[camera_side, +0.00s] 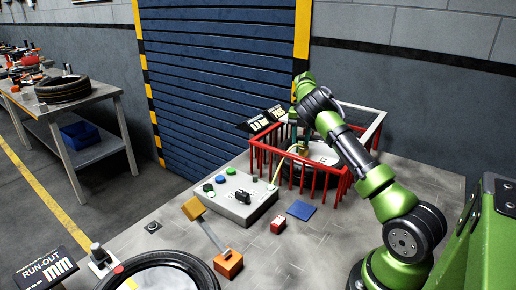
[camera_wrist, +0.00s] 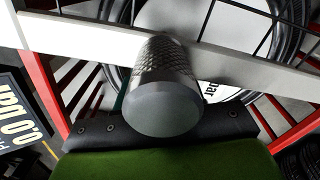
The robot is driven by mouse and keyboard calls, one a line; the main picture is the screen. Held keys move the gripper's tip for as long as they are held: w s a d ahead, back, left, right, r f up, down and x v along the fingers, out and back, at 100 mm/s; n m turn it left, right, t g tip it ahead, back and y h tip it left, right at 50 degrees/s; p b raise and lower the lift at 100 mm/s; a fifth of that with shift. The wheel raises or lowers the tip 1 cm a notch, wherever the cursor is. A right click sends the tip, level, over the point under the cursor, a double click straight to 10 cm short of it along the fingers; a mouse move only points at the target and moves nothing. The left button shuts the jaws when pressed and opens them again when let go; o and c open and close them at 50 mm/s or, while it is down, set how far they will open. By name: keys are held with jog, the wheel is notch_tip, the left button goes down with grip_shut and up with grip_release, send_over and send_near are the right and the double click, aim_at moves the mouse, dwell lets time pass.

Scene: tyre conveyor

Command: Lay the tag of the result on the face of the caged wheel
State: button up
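The caged wheel (camera_side: 318,153) lies behind red bars, its dark tyre and pale face partly hidden by the cage and my arm. Its white face with dark lettering shows in the wrist view (camera_wrist: 216,91). A flat blue piece (camera_side: 301,210) and a small red block (camera_side: 278,224) lie on the table in front of the cage; I cannot tell which is the result's tag. My gripper (camera_side: 300,147) is at the cage's left part, small and partly hidden. A knurled dark cylinder with a grey end (camera_wrist: 165,105) fills the wrist view's middle; its hold is unclear.
The red cage (camera_side: 262,160) has a pale top rail (camera_wrist: 75,38). Black display signs (camera_side: 256,123) stand left of it. A grey button box (camera_side: 238,200), an orange block with a lever (camera_side: 229,264) and another wheel (camera_side: 203,268) stand nearer the front.

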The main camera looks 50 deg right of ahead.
notch_tip(320, 180, up, 10)
jog(key=s+a+r+n+t+y, duration=0.1)
jog(key=s+a+r+n+t, duration=0.1)
jog(key=a+r+n, duration=0.45)
jog(key=s+a+r+n+t+y, duration=0.1)
jog(key=s+a+r+n+t, duration=0.15)
jog(key=a+n, duration=0.55)
jog(key=s+a+r+n+t, duration=0.1)
jog(key=s+a+n, duration=0.2)
jog(key=a+n, duration=0.55)
jog(key=s+a+n, duration=0.3)
jog(key=a+n, duration=0.5)
jog(key=n, duration=0.1)
jog(key=s+a+f+n+t, duration=0.1)
jog(key=s+a+f+n, duration=0.3)
jog(key=s+a+n, duration=0.4)
jog(key=shift+a+f+n+t, duration=0.3)
jog(key=shift+a+n, duration=0.4)
jog(key=shift+n, duration=2)
jog(key=shift+r, duration=0.15)
